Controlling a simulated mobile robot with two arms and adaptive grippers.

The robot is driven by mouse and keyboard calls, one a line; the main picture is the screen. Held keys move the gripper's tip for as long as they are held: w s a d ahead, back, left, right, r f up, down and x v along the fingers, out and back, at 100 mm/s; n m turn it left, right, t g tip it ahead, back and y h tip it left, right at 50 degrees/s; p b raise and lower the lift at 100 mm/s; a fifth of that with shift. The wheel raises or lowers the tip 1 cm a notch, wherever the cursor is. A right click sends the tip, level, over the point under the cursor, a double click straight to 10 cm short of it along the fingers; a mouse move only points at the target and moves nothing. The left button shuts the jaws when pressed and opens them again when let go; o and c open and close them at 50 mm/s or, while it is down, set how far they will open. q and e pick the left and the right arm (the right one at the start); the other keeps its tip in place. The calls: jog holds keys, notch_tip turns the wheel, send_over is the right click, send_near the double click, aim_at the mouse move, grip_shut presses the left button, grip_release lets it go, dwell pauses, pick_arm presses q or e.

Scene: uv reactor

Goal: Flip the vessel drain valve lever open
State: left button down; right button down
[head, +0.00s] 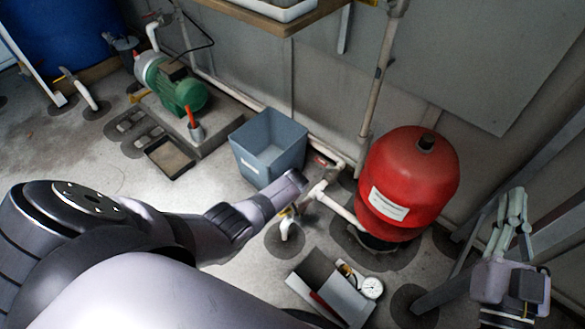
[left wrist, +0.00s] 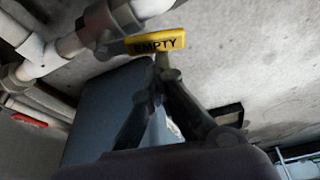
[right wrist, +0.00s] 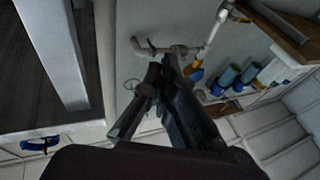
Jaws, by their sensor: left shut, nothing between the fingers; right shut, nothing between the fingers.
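The red vessel (head: 408,185) stands at the right in the head view, with a white pipe (head: 342,207) running from its base to the left. In the left wrist view a yellow lever marked EMPTY (left wrist: 157,43) sits at a grey valve fitting on white pipe (left wrist: 68,46). My left gripper (left wrist: 168,76) is shut and empty, its tips just below the lever; I cannot tell whether they touch it. In the head view my left arm covers much of the area left of the valve. My right gripper (head: 515,200) is shut and empty, away from the vessel at the right.
A blue-grey bin (head: 268,150) stands behind my left gripper. An open box (head: 325,285) and a round gauge (head: 371,287) are on the floor in front of the vessel. A green pump (head: 178,90) is at the back left. A shelf (head: 270,14) juts from the wall.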

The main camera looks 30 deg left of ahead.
pick_arm(q)
jog(key=shift+s+d+n, duration=0.5)
jog(key=shift+n, duration=0.1)
pick_arm(e)
jog(key=shift+w+f+g, duration=0.15)
jog(key=shift+f+g, duration=0.35)
jog(key=shift+f, duration=0.45)
jog(key=shift+d, duration=0.1)
